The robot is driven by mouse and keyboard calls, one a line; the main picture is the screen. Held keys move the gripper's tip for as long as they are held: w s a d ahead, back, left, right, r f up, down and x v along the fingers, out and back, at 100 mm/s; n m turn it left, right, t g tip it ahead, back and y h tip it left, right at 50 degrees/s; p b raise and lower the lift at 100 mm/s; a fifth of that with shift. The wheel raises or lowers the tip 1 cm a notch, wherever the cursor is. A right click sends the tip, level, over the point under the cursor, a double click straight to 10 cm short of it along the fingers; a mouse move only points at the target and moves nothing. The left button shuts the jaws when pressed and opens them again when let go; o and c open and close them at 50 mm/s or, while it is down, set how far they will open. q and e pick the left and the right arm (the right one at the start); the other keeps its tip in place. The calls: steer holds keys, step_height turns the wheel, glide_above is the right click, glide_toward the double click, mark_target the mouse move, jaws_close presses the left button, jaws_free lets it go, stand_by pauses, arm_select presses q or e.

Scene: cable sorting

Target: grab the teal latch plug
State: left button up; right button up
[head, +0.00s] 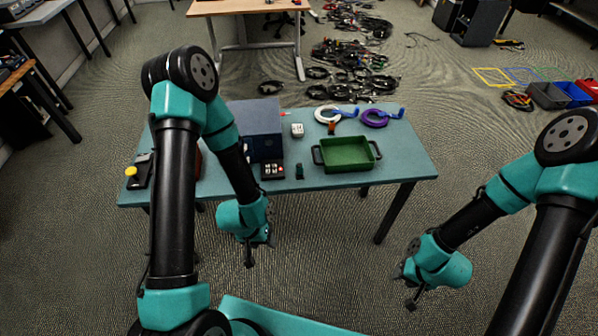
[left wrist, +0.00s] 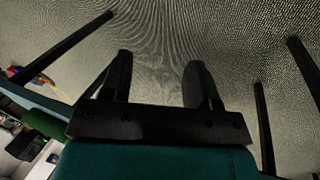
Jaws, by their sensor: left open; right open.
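A small dark teal piece (head: 299,171), which looks like the latch plug, lies near the front edge of the teal table (head: 405,165), between a dark button box and the green tray. Its details are too small to tell. My left gripper (head: 258,250) hangs in front of the table's front edge, nearer to me than the plug and a little to its left. In the left wrist view its two fingers (left wrist: 160,78) are apart with only floor between them. My right gripper (head: 409,288) is open and empty, in front of the table to the right.
The green tray (head: 348,154) stands right of the plug, the button box (head: 273,170) left of it. A dark blue box (head: 262,130), white block (head: 297,130), white coil (head: 326,114) and purple coil (head: 374,118) are behind. The table's right end is clear.

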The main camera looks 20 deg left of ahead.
arm_select(q)
steer(key=w+d+r+m, duration=0.2)
steer(key=w+r+m, duration=0.15)
steer(key=w, duration=0.55)
step_height(320, 180, up, 21)
steer(key=m+y, duration=0.4)
steer(key=m, duration=0.7)
glide_above(299, 167)
steer(key=shift+w+f+g, duration=0.1)
steer(key=shift+f+g, duration=0.1)
steer(key=shift+g, duration=0.2)
step_height(299, 167, down, 12)
steer(key=shift+f, duration=0.1)
